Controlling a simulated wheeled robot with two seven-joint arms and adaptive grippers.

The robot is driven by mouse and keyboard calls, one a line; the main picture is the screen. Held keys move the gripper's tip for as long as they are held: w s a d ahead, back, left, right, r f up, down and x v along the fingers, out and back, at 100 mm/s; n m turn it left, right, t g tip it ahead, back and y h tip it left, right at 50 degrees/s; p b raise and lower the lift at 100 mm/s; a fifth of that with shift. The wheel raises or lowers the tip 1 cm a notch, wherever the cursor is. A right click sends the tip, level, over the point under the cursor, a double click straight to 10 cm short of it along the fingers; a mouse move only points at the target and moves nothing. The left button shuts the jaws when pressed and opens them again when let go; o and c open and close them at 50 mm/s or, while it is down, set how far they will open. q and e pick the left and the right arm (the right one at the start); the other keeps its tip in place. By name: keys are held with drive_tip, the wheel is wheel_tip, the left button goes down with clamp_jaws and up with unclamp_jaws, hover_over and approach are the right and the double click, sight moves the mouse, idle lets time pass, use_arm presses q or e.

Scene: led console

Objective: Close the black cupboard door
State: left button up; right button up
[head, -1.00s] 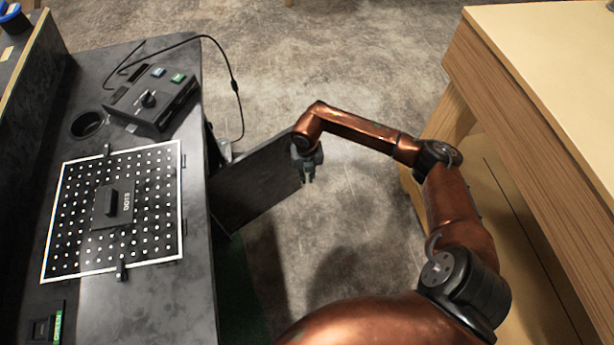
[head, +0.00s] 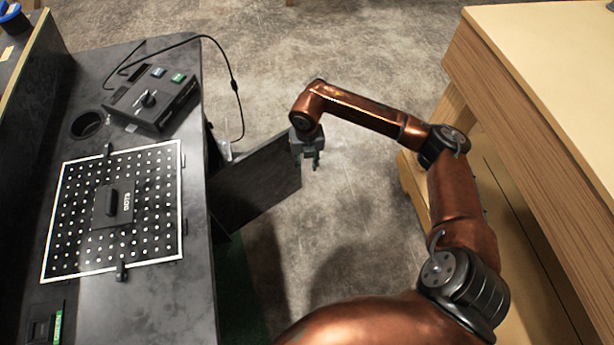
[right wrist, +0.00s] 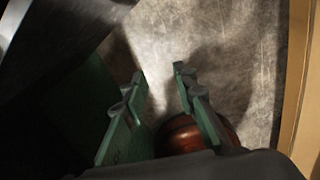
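The black cupboard door (head: 262,184) stands open in the head view, swung out from the right side of the dark console and extending over the floor. My right gripper (head: 313,163) is at the door's free outer end, overlapping its upper corner in the picture. I cannot tell whether it touches the door. In the right wrist view the two fingers of my right gripper (right wrist: 160,76) are apart, with only floor between their tips. A dark surface fills the left of that view, probably the door. My left gripper is not in view.
The console top (head: 150,305) carries a dotted board (head: 75,225), a control box (head: 155,98) and a cable (head: 233,85) hanging over its right edge. A wooden table (head: 555,60) stands on the right. Bare floor lies between console and table.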

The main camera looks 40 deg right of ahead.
drive_tip(key=shift+r, duration=2)
